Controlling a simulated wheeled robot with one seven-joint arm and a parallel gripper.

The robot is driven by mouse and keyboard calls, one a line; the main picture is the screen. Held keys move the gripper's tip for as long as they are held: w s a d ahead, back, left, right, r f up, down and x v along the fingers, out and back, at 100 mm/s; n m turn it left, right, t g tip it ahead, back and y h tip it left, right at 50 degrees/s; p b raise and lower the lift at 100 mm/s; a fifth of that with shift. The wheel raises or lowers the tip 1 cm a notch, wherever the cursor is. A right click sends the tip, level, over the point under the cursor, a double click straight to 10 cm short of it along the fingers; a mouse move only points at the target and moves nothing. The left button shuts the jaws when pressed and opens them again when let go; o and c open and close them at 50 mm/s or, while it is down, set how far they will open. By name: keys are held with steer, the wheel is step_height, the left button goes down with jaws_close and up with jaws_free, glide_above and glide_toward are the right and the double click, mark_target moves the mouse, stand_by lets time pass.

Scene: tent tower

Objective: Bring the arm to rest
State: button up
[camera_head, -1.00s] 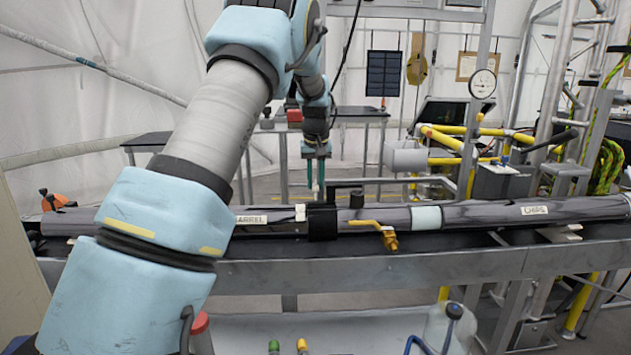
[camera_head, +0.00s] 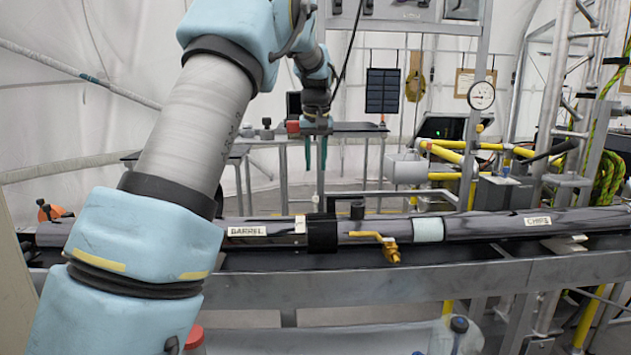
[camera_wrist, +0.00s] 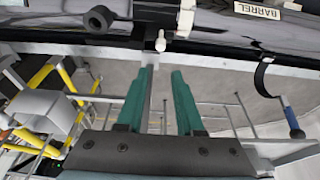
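My arm (camera_head: 196,125) reaches up from the lower left and bends down at the far side of the long dark tube (camera_head: 480,223). My gripper (camera_head: 316,168) hangs above and behind the tube, fingers pointing down. In the wrist view my gripper (camera_wrist: 163,72) shows two green fingers with a clear gap and nothing between them. The fingers look apart from the tube, whose BARREL label (camera_head: 247,231) shows left of the black collar (camera_head: 322,233).
A yellow-handled valve (camera_head: 388,246) sticks out from the tube's front. A grey bench (camera_head: 350,127) stands behind my gripper. Yellow pipes (camera_head: 450,155), a gauge (camera_head: 481,95) and a metal frame stand at the right. A hanging dark panel (camera_head: 383,90) is at the back.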

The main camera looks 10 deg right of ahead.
steer(key=shift+s+r, duration=0.15)
steer(key=shift+r, duration=0.4)
steer(key=s+a+f+n+g, duration=0.1)
steer(key=s+a+f, duration=0.55)
steer(key=a, duration=0.35)
steer(key=s+a+f, duration=0.5)
steer(key=s+a, duration=0.3)
steer(key=a, duration=0.3)
steer(key=s+a+f, duration=0.2)
steer(key=s, duration=0.4)
steer(key=s+a+f, duration=0.3)
steer(key=s, duration=0.4)
steer(key=shift+a+f, duration=0.25)
steer(key=shift+a, duration=0.1)
steer(key=shift+o, duration=0.3)
